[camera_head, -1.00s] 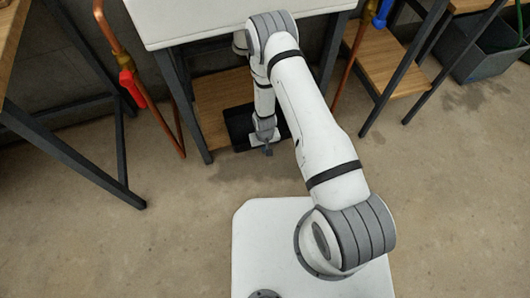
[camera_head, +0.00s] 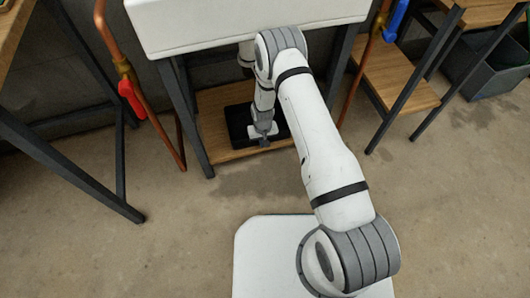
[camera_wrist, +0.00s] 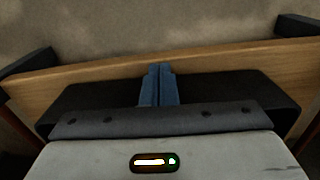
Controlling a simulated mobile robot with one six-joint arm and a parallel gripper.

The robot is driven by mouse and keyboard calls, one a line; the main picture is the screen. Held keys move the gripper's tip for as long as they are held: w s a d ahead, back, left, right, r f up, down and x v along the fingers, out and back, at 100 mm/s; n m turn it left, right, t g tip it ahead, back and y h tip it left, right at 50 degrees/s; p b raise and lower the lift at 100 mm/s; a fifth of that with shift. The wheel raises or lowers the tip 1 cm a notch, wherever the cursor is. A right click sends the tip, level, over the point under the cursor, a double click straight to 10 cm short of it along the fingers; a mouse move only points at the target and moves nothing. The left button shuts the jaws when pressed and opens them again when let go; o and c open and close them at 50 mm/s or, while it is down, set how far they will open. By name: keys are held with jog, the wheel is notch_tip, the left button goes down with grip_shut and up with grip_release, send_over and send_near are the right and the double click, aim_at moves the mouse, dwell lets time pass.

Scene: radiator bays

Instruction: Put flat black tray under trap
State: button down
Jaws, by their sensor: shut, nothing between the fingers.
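The flat black tray (camera_head: 238,124) lies on a wooden shelf (camera_head: 222,152) under the white unit (camera_head: 240,28) in the head view. A strip of bare wood shows in front of it. My gripper (camera_head: 264,142) is at the tray's front side, low over it. In the wrist view the blue fingers (camera_wrist: 158,82) are together and empty, with the black tray (camera_wrist: 88,96) showing on both sides behind my wrist housing. Whether the fingers touch the tray cannot be told. I cannot make out a trap; my arm and the white unit cover part of the space.
A copper pipe with a red valve (camera_head: 131,98) stands left of the bay, and one with a blue handle (camera_head: 396,18) stands right. Dark legs (camera_head: 188,115) frame the shelf. A grey bin (camera_head: 490,75) is far right. Concrete floor in front is clear.

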jog(key=shift+w+a+r, duration=0.1)
jog(key=shift+w+a, duration=0.1)
jog(key=shift+a, duration=0.05)
jog(key=shift+s+d, duration=0.15)
jog(key=shift+s, duration=0.45)
notch_tip(320, 180, up, 10)
jog(key=s+p, duration=0.2)
jog(key=p, duration=0.3)
jog(key=shift+s+d, duration=0.3)
jog(key=shift+s, duration=0.05)
